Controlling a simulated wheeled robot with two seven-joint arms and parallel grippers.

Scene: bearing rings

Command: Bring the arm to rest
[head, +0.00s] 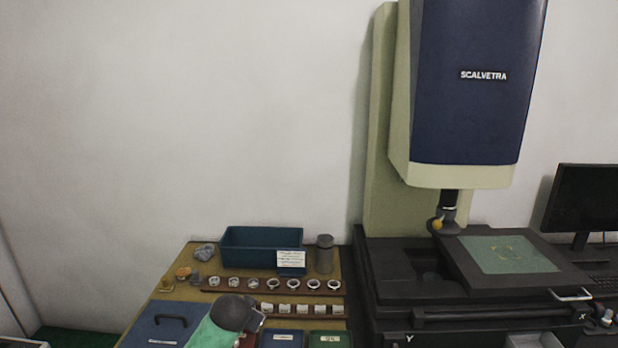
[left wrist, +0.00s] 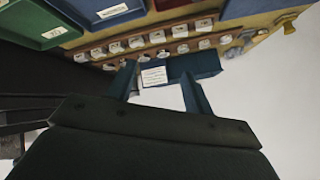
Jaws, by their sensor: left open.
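My left arm reaches in at the bottom of the head view, with its gripper (head: 258,318) small and partly hidden near the front trays. In the left wrist view the two fingers of my left gripper (left wrist: 158,70) stand apart, with nothing seen between them but the background. Several metal bearing rings (head: 274,284) sit in a row on a brown strip, beyond the gripper. They also show as a row in the left wrist view (left wrist: 157,37). My right gripper is in neither view.
A blue bin (head: 262,248) with a white card (head: 290,259) stands at the back, beside a grey cylinder (head: 324,254). A row of white labels (head: 301,310) runs before the rings. Blue (head: 283,339) and green (head: 330,339) trays lie in front. A large measuring machine (head: 467,85) blocks the right.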

